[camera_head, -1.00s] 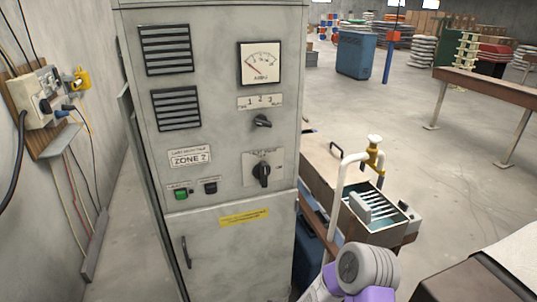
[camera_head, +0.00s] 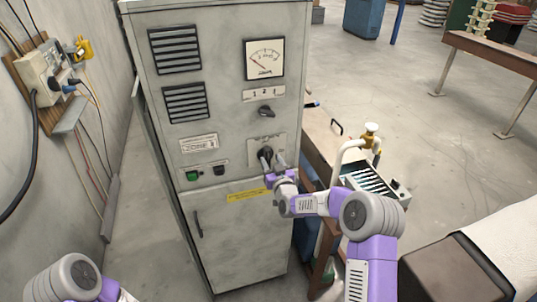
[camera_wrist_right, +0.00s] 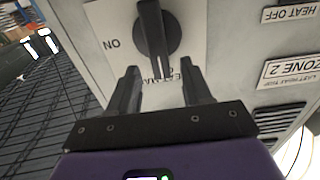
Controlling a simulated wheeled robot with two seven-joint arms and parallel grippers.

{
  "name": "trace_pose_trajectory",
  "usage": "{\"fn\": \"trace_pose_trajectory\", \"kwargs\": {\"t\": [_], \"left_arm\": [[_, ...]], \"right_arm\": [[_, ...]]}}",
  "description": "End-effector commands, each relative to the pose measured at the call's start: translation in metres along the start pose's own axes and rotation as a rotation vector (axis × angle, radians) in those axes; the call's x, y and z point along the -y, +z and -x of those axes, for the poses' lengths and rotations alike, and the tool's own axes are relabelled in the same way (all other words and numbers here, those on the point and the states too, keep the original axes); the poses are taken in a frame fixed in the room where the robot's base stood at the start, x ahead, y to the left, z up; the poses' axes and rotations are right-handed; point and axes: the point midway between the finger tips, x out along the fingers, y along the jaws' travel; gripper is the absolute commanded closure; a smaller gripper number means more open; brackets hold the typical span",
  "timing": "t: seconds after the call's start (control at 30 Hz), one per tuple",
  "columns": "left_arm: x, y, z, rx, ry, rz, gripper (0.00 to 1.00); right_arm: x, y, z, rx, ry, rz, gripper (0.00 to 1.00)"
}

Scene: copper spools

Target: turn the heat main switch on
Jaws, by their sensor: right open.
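The heat main switch is a black rotary knob (camera_head: 266,153) on a pale plate on the front of the grey cabinet (camera_head: 235,240). In the right wrist view the knob (camera_wrist_right: 154,32) has a raised bar, nearly upright in that picture. An ON mark sits to the left of it, and the HEAT MAIN label below is partly hidden by my fingers. My right gripper (camera_head: 273,163) is open in front of the knob. In the wrist view its fingertips (camera_wrist_right: 160,80) are spread either side of the bar's lower end; I cannot tell whether they touch. My left gripper is out of view.
Above are a smaller rotary knob (camera_head: 265,111) and a dial meter (camera_head: 264,59). A green button (camera_head: 192,176) and a black switch (camera_head: 219,171) are left of the main switch.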

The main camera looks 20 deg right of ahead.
Motion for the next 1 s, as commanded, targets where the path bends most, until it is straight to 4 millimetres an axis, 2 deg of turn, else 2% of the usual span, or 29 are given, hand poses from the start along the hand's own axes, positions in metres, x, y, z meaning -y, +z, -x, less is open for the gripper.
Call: {"fn": "trace_pose_trajectory", "kwargs": {"t": [0.1, 0.3, 0.7, 0.77, 1.0], "left_arm": [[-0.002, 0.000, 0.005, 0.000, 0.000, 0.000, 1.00], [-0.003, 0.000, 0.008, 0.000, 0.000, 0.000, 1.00], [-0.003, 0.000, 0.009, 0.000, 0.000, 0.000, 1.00], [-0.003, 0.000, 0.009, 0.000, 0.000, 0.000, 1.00], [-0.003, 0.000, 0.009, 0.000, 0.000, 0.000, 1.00]], "right_arm": [[0.001, -0.001, -0.015, 0.000, 0.000, 0.000, 0.51], [0.001, 0.000, -0.031, 0.002, -0.001, -0.001, 0.51], [0.001, 0.001, -0.036, 0.002, -0.001, -0.001, 0.51], [0.001, 0.001, -0.036, 0.002, -0.001, -0.001, 0.59], [0.000, 0.001, -0.036, 0.002, -0.001, -0.001, 0.95]]}}
